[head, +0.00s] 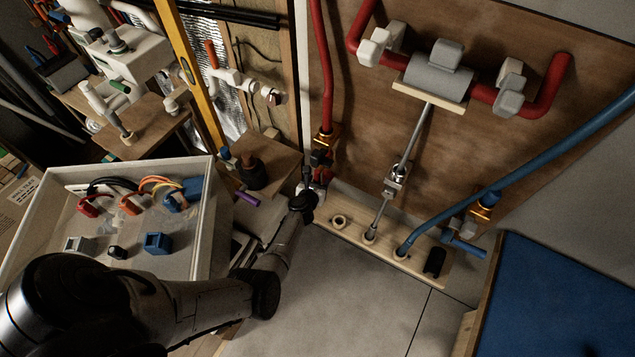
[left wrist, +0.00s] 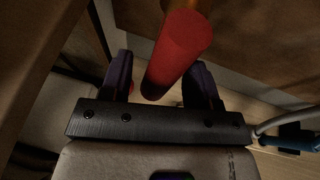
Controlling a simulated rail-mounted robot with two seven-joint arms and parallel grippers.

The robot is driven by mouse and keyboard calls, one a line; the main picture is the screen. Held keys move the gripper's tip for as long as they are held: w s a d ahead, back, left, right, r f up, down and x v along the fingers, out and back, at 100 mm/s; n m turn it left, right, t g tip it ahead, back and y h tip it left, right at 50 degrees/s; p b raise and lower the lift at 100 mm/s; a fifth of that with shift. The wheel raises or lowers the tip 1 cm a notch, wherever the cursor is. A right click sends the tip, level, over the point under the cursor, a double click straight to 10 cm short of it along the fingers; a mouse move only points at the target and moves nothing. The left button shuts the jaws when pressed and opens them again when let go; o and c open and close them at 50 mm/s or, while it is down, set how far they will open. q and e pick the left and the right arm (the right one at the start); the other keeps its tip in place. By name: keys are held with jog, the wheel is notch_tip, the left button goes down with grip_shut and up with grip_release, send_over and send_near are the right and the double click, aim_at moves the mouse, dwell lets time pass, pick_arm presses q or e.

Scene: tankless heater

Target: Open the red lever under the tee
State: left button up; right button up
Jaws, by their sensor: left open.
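The red lever (head: 328,174) is a small patch under the dark tee (head: 320,157), below the brass fitting of the red pipe, mostly hidden by my left gripper (head: 311,188). In the left wrist view, a thick red cylinder, which looks like the lever (left wrist: 182,50), slants between the two dark purple fingers of my left gripper (left wrist: 160,72). The fingers are open, one on each side of it, with a visible gap at the left finger. Contact at the right finger cannot be told. My right gripper is not in view.
A wooden strip with holes (head: 385,250) holds pipe ends right of the gripper. A blue lever (head: 464,247) sits under the blue pipe (head: 540,158). A white box (head: 212,190) with wires stands left, near my arm. Grey floor (head: 340,300) lies clear in front.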

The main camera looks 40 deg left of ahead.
pick_arm(q)
jog(key=shift+s+d+r, duration=0.1)
jog(key=shift+s+r, duration=0.1)
jog(key=p+v, duration=0.4)
jog(key=v, duration=0.3)
jog(key=shift+p, duration=0.3)
jog(key=shift+f, duration=0.15)
